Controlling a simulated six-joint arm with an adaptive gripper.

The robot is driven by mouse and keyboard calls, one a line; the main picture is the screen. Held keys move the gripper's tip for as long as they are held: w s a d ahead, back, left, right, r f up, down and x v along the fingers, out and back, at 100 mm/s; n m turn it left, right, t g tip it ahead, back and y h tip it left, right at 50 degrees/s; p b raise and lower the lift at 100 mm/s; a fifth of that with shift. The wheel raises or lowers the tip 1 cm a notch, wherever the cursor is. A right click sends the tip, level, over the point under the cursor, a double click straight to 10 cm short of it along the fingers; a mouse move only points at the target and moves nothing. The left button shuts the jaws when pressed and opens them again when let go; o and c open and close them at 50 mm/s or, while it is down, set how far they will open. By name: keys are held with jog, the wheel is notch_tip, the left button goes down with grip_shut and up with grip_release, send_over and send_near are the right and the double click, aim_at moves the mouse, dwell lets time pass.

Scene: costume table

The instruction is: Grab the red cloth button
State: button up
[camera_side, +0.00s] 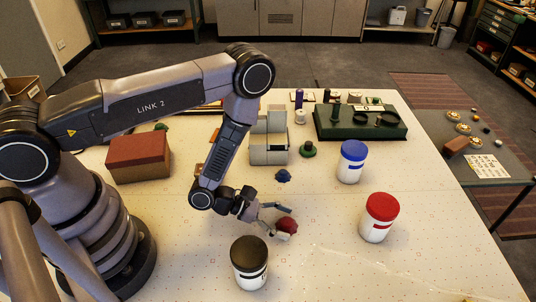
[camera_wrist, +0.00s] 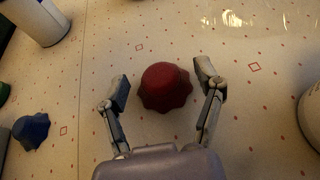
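The red cloth button (camera_wrist: 165,86) is a dark red, domed piece with a wavy edge. It lies on the pale dotted table between the two fingertips of my gripper (camera_wrist: 161,88) in the wrist view. The fingers are spread, with a gap showing on the left side; the right fingertip is close to the button, and I cannot tell whether it touches. In the side view the red cloth button (camera_side: 288,226) sits at the end of my gripper (camera_side: 283,221), partly covered by the fingers.
A blue cloth button (camera_side: 283,176) lies behind my gripper. A black-lidded jar (camera_side: 249,264) stands in front, a red-lidded jar (camera_side: 378,218) to the right and a blue-lidded jar (camera_side: 351,162) behind. A grey block-like holder (camera_side: 268,145) stands farther back.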

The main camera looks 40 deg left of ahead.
jog(key=c, duration=1)
jog(key=shift+c, duration=0.2)
